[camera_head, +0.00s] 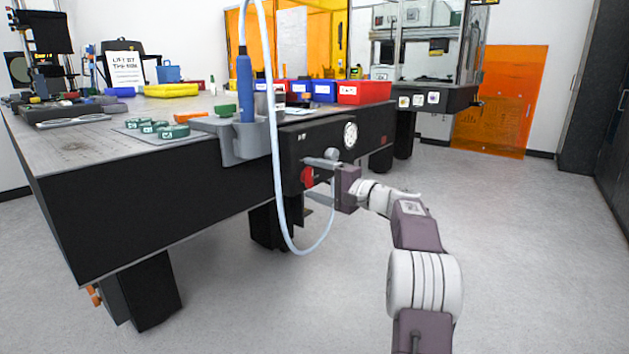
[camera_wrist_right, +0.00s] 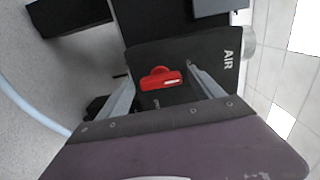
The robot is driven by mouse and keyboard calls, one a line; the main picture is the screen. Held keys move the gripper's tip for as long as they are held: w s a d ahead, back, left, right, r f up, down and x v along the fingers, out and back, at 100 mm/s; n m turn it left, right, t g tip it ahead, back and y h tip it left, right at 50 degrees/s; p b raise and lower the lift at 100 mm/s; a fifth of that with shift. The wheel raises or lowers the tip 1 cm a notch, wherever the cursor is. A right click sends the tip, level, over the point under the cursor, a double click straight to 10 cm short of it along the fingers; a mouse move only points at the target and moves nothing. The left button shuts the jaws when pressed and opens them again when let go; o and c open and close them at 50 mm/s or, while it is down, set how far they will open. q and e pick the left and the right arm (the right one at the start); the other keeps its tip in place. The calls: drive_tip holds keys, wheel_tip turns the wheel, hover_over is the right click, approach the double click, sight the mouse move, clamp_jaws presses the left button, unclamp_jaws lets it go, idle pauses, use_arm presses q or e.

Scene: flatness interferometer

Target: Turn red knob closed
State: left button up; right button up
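The red knob (camera_head: 307,178) sits on the front of a black panel (camera_head: 312,142) fixed to the table's side. In the right wrist view the red knob (camera_wrist_right: 162,80) shows a bar handle with a pale label, lying roughly crosswise in the picture. My right gripper (camera_head: 313,179) is open in front of the panel. Its two fingers (camera_wrist_right: 160,76) stand apart, one on each side of the knob, with visible gaps between. I cannot tell how far the fingertips reach past the knob. My left gripper is in neither view.
A pale blue hose (camera_head: 280,200) hangs in a loop close to the knob and my right gripper. A round gauge (camera_head: 350,135) is on the panel. A blue tool (camera_head: 245,85) stands in a grey holder (camera_head: 240,148). Floor on the right is clear.

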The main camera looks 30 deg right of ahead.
drive_tip(key=p+v, duration=0.3)
drive_tip(key=v, duration=0.6)
